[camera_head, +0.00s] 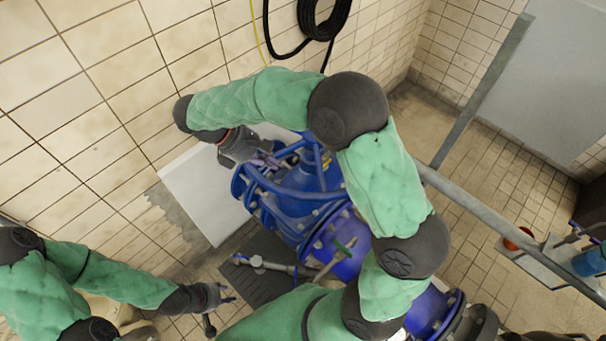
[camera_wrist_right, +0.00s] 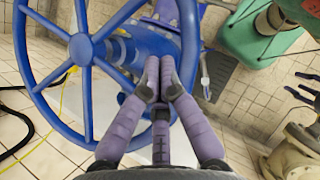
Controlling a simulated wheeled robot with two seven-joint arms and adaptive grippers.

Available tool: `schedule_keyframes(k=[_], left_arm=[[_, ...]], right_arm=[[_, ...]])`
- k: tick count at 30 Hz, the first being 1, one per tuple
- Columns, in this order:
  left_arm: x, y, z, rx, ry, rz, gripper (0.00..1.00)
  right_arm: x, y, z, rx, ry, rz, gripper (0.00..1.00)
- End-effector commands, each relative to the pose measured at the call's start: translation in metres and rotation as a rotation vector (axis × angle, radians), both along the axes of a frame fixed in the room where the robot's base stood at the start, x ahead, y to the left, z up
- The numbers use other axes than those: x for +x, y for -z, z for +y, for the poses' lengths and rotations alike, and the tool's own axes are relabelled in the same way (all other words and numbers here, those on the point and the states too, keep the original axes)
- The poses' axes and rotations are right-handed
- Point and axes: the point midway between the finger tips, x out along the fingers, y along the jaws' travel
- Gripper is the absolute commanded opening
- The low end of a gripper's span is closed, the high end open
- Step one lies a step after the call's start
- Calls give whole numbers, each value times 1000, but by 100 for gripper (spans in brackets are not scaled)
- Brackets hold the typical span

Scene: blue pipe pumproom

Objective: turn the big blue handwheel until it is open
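The big blue handwheel (camera_head: 285,191) sits on the blue valve in the middle of the head view, partly covered by my right arm. In the right wrist view the handwheel (camera_wrist_right: 86,85) fills the left half, with its hub and several spokes showing. My right gripper (camera_head: 268,159) is at the wheel's far side. In the wrist view its purple fingers (camera_wrist_right: 160,72) are together, with nothing visible between them, and overlap the wheel near its rim. Whether they touch it I cannot tell. My left gripper (camera_head: 229,293) is low at the left, apart from the wheel, its fingers spread and empty.
A blue pipe (camera_head: 428,312) runs to the lower right. A grey rail (camera_head: 500,243) crosses the right side. A black hose (camera_head: 318,22) hangs on the tiled wall. A white panel (camera_head: 205,190) and a dark floor grate (camera_head: 255,283) lie beside the valve.

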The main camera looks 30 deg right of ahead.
Motion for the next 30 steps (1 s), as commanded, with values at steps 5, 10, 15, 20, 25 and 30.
schedule_keyframes(k=[5,10,15,20,25,30], left_arm=[[0,3,0,0,0,0,40],[0,8,0,0,0,0,40],[0,13,0,0,0,0,40],[0,18,0,0,0,0,40],[0,20,0,0,0,0,40],[0,21,0,0,0,0,40]], right_arm=[[-5,13,-9,-5,5,1,0],[-13,37,-25,-3,6,1,0],[-22,62,-42,-2,5,1,0],[-29,83,-59,-1,6,1,0],[-39,88,-77,-1,5,-1,0],[-43,91,-86,-1,5,-2,0]])
